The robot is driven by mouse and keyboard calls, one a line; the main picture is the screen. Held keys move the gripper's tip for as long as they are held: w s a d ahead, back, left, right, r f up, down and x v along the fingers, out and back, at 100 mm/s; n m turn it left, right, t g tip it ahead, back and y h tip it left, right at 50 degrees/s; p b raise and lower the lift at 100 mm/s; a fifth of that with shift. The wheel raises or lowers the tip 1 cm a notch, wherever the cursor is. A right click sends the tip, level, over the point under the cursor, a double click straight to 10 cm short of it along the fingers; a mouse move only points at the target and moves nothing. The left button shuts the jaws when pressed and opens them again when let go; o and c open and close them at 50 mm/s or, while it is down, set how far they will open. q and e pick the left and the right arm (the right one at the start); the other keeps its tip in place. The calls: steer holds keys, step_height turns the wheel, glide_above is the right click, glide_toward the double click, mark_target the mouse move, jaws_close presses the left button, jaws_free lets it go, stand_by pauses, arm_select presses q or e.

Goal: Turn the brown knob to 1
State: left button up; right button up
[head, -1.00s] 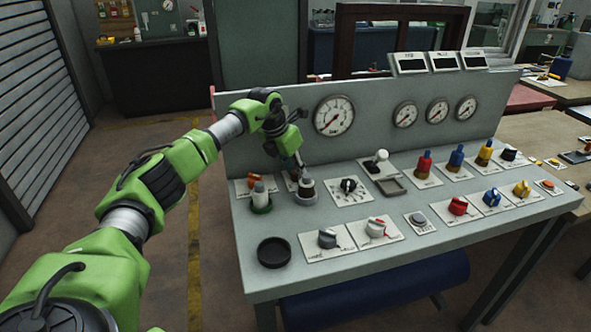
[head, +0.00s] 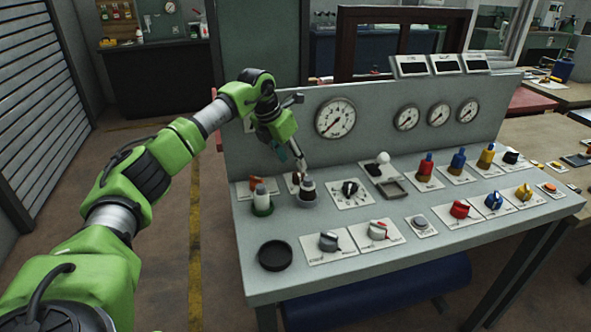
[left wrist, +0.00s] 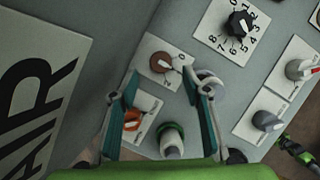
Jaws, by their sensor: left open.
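The brown knob (left wrist: 160,62) sits on a white plate in the left wrist view, with its pointer toward the right. In the head view it is mostly hidden behind the fingers and a grey-white bottle-like piece. My left gripper (left wrist: 162,84) is open and empty. Its two teal fingers point toward the brown knob's plate, which lies between and just beyond their tips in the left wrist view. In the head view my left gripper (head: 291,158) hangs above the panel's left rear part. Contact with the knob cannot be told. My right gripper is out of view.
An orange knob (left wrist: 132,120) and a green-based bottle-like piece (left wrist: 172,140) stand near the fingers. A black numbered dial (head: 350,188) lies to the right. The upright gauge panel (head: 375,130) rises behind. Several more knobs and switches fill the right side.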

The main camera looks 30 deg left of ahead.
arm_select(q)
steer(key=v, duration=0.6)
steer(key=shift+s+d+f, duration=0.1)
stand_by(0.4)
